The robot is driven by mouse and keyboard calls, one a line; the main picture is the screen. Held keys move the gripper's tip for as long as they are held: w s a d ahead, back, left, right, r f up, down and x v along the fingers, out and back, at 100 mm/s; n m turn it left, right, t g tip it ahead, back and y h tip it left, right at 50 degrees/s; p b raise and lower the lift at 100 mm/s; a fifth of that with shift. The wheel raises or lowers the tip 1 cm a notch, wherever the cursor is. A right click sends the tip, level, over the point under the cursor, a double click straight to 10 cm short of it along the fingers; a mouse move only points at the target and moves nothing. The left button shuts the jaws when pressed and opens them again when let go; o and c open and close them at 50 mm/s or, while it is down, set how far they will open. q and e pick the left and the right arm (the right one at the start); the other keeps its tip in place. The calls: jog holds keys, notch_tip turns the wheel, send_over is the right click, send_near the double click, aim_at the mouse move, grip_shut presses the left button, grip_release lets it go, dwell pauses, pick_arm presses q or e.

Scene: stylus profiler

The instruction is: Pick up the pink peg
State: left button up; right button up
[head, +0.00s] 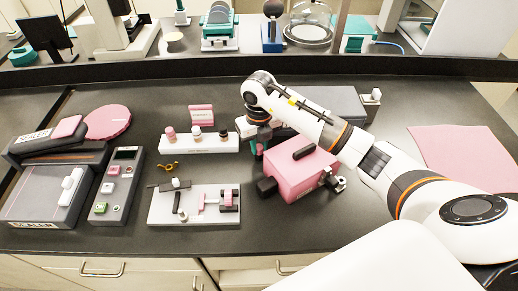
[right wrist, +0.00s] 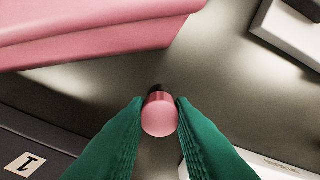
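In the right wrist view a small pink peg (right wrist: 160,118) with a round pink top and a dark far end sits between the two green fingers of my right gripper (right wrist: 160,104). The fingers press against both its sides, and no gap shows. In the head view my right gripper (head: 257,146) points down between the white peg rack and the pink box; the arm partly hides it, and the peg cannot be made out there. My left gripper is not in view.
The white rack (head: 198,146) with several small pegs is left of my gripper. The pink box (head: 298,177) is close on its right. A white plate (head: 166,212) with small parts lies in front. A pink mat (head: 465,155) is at the right.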

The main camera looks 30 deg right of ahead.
aim_at(259, 147)
grip_shut()
notch_tip(259, 147, up, 10)
jog(key=b, duration=0.1)
jog(key=shift+b, duration=0.4)
jog(key=shift+o, duration=0.2)
grip_release()
grip_shut()
